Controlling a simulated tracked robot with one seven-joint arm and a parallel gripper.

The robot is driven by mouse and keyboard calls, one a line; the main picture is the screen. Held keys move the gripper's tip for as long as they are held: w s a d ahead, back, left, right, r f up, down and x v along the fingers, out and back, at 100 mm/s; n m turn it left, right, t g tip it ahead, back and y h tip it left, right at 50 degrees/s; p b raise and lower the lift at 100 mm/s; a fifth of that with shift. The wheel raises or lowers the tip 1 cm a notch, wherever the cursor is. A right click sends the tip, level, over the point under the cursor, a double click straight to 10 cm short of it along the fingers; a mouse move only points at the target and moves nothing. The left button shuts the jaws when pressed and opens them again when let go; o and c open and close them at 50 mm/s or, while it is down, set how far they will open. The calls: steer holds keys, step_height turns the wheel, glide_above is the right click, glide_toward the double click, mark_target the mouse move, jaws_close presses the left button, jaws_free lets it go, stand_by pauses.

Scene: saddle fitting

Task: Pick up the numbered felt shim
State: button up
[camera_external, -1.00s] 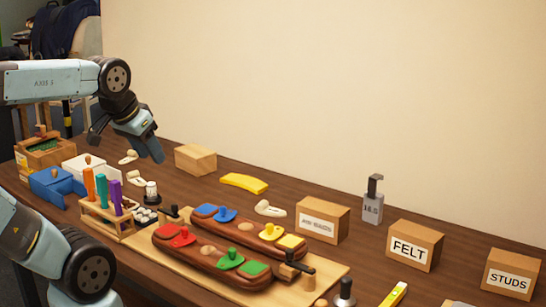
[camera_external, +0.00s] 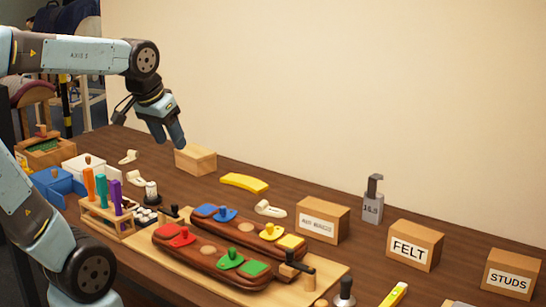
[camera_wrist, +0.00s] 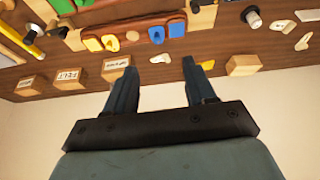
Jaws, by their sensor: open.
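Small cream felt pieces with raised tabs lie on the table: one (camera_external: 268,208) behind the saddle blocks, and two (camera_external: 129,156) (camera_external: 137,178) at the left near the white box. I cannot read a number on any of them. In the wrist view, one cream piece (camera_wrist: 160,58) shows between my fingertips in the picture, and two others (camera_wrist: 303,41) (camera_wrist: 283,26) lie at the right. My gripper (camera_external: 152,132) is open and empty, raised above the table's back left, near the plain wooden block. It also shows in the wrist view (camera_wrist: 158,66).
Behind the saddle blocks (camera_external: 195,250) stand a plain wooden block (camera_external: 195,160), a yellow curved piece (camera_external: 245,182), a grey weight (camera_external: 372,205) and boxes labelled FELT (camera_external: 415,244) and STUDS (camera_external: 512,274). A tool rack (camera_external: 105,215) stands left. The wall closes off the back.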

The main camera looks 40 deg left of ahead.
steer(key=w+g, duration=0.1)
steer(key=w, duration=0.8)
steer(key=n+g, duration=0.2)
steer(key=g, duration=0.2)
glide_above(261, 203)
step_height(261, 203, down, 16)
steer(key=shift+m, duration=0.3)
steer(key=f, duration=0.8)
steer(key=shift+s, duration=0.35)
steer(key=shift+w+f, duration=0.15)
steer(key=shift+f, duration=1.15)
steer(key=shift+w+f, duration=0.1)
steer(key=shift+f, duration=1.15)
steer(key=shift+c, duration=0.3)
jaws_close()
